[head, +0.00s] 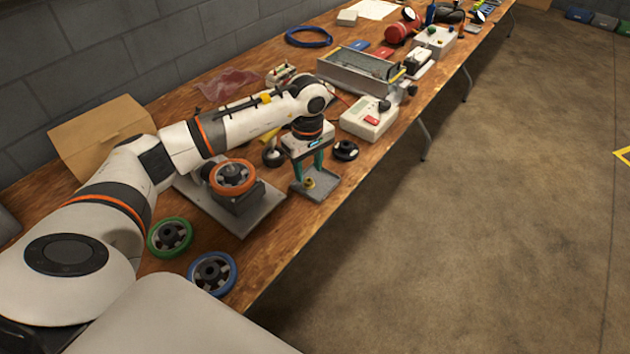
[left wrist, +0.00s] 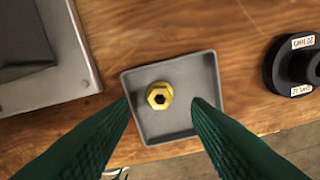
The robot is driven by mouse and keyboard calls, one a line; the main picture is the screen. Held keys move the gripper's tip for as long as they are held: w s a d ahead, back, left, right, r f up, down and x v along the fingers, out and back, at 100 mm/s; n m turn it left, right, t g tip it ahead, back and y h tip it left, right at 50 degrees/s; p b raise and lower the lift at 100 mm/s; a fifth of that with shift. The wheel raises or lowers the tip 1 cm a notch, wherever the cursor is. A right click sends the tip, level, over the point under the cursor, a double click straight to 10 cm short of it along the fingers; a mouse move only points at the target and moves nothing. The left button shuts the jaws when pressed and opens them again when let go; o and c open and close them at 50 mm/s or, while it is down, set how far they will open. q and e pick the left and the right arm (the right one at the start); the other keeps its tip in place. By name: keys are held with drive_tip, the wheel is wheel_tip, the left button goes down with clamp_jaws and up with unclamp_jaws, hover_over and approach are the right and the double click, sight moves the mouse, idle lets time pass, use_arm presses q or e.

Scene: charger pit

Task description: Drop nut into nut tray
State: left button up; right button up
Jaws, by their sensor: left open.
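A brass-coloured hex nut (left wrist: 159,96) is inside the outline of the grey square nut tray (left wrist: 187,122), left of the tray's middle in the left wrist view. In the head view the nut (head: 309,183) shows as a small yellow spot over the tray (head: 325,187), near the table's front edge. My left gripper (head: 309,166) points down above the tray. Its green fingers are spread apart in the left wrist view (left wrist: 160,106), with the nut between and beyond their tips, touching neither. My right gripper is not in view.
A grey plate (head: 240,218) bearing an orange-rimmed wheel (head: 233,177) lies left of the tray. Green (head: 170,237) and blue (head: 212,272) wheels lie nearer. A black labelled knob (head: 345,150) and a white meter box (head: 369,118) stand beyond the tray. The floor at right is clear.

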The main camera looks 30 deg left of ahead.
use_arm(q)
wheel_tip(320, 180, up, 10)
idle(0.3)
idle(0.3)
